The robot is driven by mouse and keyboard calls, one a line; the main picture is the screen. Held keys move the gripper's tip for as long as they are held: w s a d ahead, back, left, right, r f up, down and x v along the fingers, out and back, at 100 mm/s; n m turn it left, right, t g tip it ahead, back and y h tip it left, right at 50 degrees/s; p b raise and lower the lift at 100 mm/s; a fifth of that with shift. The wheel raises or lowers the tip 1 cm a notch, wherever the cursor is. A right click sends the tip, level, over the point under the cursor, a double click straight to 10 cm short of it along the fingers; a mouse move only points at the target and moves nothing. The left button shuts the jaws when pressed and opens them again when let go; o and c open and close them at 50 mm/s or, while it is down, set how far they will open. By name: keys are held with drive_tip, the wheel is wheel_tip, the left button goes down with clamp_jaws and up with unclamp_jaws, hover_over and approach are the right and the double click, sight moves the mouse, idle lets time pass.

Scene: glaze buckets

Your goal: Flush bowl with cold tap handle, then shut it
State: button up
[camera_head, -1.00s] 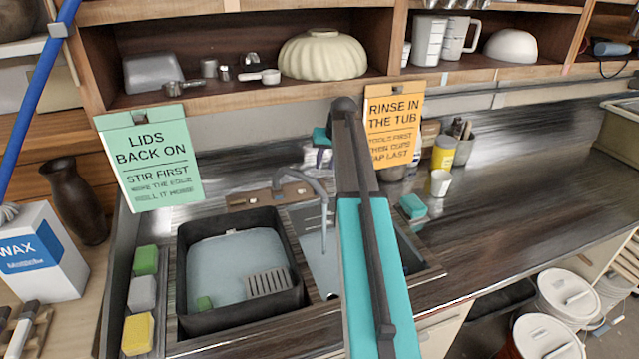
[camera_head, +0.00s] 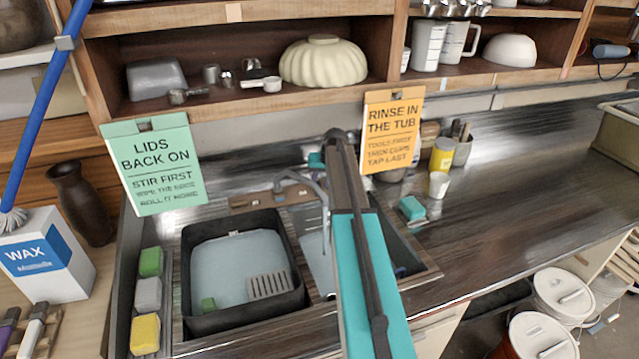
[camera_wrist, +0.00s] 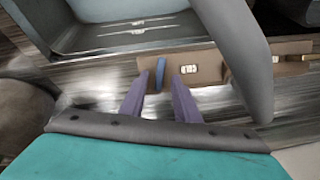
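The cold tap handle, a small blue lever (camera_wrist: 160,72), stands on the brown tap base (camera_wrist: 207,68) in the wrist view. My gripper (camera_wrist: 158,82) is open, its two purple fingers apart on either side of the blue lever. Whether they touch it is not clear. The grey curved spout (camera_head: 306,184) rises from the base and reaches over the sink bowl (camera_head: 318,262). The bowl's grey wall also shows in the wrist view (camera_wrist: 90,42). In the head view my arm hides part of the bowl, the handle and my fingertips. I cannot make out running water.
A dark tub (camera_head: 187,270) of cloudy water is left of the bowl. Sponges (camera_head: 148,293) line its left side. An orange sign (camera_head: 391,130) and a green sign (camera_head: 153,165) hang from the shelf above. Clear counter (camera_head: 510,180) lies to the right.

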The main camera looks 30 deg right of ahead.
drive_tip(key=shift+p+x, duration=0.35)
drive_tip(key=shift+x, duration=0.9)
clamp_jaws()
